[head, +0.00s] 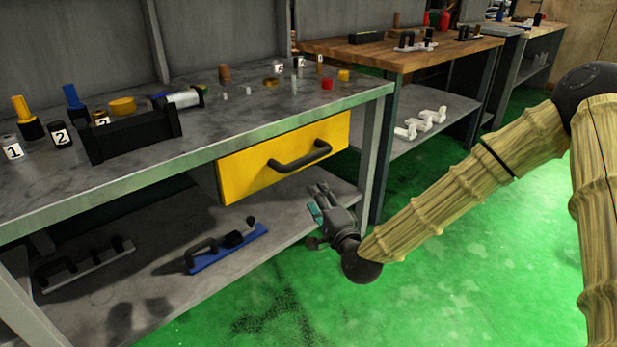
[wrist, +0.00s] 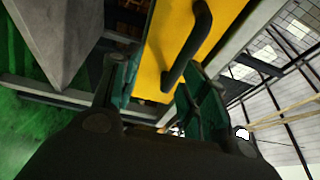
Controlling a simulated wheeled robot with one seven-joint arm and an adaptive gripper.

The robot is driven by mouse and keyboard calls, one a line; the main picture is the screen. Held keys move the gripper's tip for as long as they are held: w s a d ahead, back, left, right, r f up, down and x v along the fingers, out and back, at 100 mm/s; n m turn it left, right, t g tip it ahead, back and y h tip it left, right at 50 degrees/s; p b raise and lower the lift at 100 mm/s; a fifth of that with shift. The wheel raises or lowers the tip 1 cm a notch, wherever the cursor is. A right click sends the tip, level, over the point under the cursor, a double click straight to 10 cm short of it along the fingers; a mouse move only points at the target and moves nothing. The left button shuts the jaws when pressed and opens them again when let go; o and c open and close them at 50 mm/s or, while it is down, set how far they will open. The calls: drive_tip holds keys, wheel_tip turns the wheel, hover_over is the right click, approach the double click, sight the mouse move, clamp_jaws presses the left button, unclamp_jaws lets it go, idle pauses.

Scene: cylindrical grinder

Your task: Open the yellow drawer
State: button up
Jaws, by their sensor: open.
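The yellow drawer (head: 240,173) sits under the top of the grey metal table and looks shut. Its black bar handle (head: 300,157) runs across the front. My gripper (head: 316,200) is below and to the right of the handle, apart from it, in front of the lower shelf. In the wrist view the gripper (wrist: 150,90) is open, with its green-padded fingers on either side of the picture. The yellow drawer front (wrist: 163,50) and the black handle (wrist: 188,45) show ahead, between and beyond the fingertips. Nothing is between the fingers.
The grey table top (head: 220,125) holds several small parts, numbered cylinders and a black block (head: 133,133). A blue-based fixture (head: 228,248) lies on the lower shelf. A wooden-topped bench (head: 380,55) stands behind. The green floor (head: 450,260) at the right is clear.

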sight(310, 162)
drive_tip(key=shift+m+t, duration=0.8)
drive_tip(key=shift+t, duration=0.1)
drive_tip(key=w+r+b, duration=0.1)
drive_tip(key=w, duration=0.3)
drive_tip(key=w+a+r+b, duration=0.1)
drive_tip(key=w+r+b, duration=0.1)
drive_tip(key=w, duration=0.2)
drive_tip(key=w+a+r+b, duration=0.1)
drive_tip(key=w+r, duration=0.1)
drive_tip(key=w, duration=0.2)
drive_tip(key=shift+b, duration=0.4)
drive_tip(key=shift+c, duration=0.3)
clamp_jaws()
